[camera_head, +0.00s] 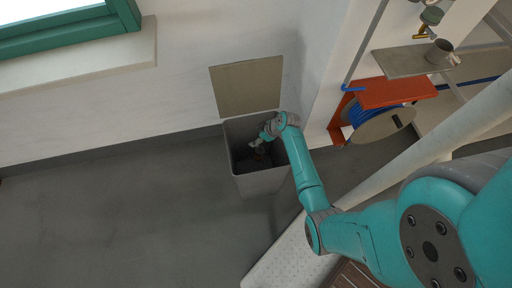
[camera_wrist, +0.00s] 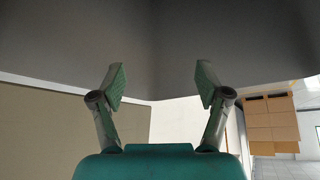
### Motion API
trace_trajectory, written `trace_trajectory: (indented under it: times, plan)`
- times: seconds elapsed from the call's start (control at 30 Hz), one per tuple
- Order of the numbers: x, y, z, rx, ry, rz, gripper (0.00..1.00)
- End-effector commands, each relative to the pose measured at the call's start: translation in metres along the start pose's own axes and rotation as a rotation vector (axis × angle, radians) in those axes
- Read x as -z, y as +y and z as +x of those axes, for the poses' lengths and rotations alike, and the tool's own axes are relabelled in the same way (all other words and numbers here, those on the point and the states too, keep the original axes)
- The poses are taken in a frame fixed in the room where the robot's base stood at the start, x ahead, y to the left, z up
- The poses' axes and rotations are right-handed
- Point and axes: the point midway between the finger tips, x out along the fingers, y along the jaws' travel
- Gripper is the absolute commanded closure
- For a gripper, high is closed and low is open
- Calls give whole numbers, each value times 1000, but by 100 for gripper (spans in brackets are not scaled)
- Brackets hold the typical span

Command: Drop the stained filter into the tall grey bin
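The tall grey bin (camera_head: 262,183) stands on the floor against the white wall, with its top open. My gripper (camera_head: 257,144) is at the bin's mouth, pointing into it. In the wrist view my gripper (camera_wrist: 162,80) has its two fingers spread wide, with nothing between them. Grey walls meeting at a corner fill the top of that view. A small brownish shape (camera_head: 262,154) shows in the dark bin just below the fingers; it may be the stained filter, but it is too small to tell. The filter is not clearly visible elsewhere.
A beige panel (camera_head: 247,87) rises behind the bin. To the right are an orange stand (camera_head: 397,91) with a blue hose reel and a grey shelf (camera_head: 402,63) with a cup (camera_head: 438,50). Tan boxes (camera_wrist: 271,122) show in the wrist view. Floor left of the bin is clear.

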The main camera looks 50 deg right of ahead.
Motion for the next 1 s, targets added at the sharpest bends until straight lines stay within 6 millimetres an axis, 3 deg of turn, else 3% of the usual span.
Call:
trace_trajectory:
  times: [0.37,0.8,1.0]
  plan:
    - [0,1,-10,-2,1,0,24]
    - [0,1,-91,-4,1,1,24]
    - [0,0,-114,-2,1,1,24]
